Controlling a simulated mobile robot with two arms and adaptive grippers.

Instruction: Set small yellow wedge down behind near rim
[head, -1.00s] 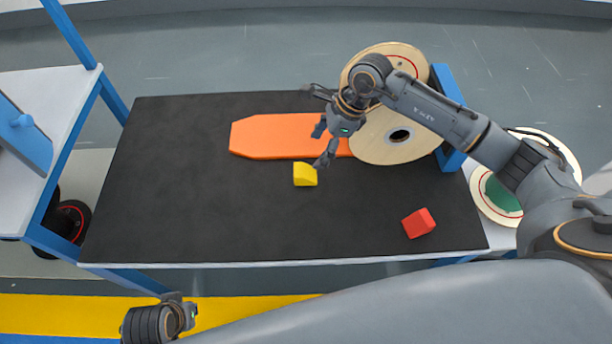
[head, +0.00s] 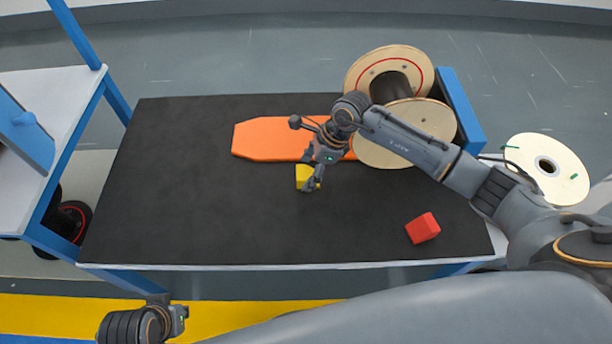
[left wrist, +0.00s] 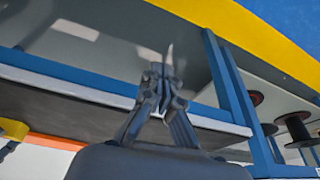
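The small yellow wedge (head: 302,174) sits on the black table mat, just in front of an orange board. My right gripper (head: 311,179) is over it from the right, with a finger covering part of its near side. Whether the fingers press on it is hidden. The wooden reel's near rim (head: 432,116) is a pale disc at the table's right end, partly covered by my right arm. Behind it are a dark core and the far rim (head: 362,75). My left gripper (head: 180,315) is off the table's front edge, empty; its fingers (left wrist: 161,82) are close together in the left wrist view.
The orange board (head: 265,139) lies along the back of the mat. A red block (head: 423,228) lies at front right. A blue stand (head: 459,108) flanks the reel. Another reel (head: 570,180) is off the table's right side. The mat's left half is clear.

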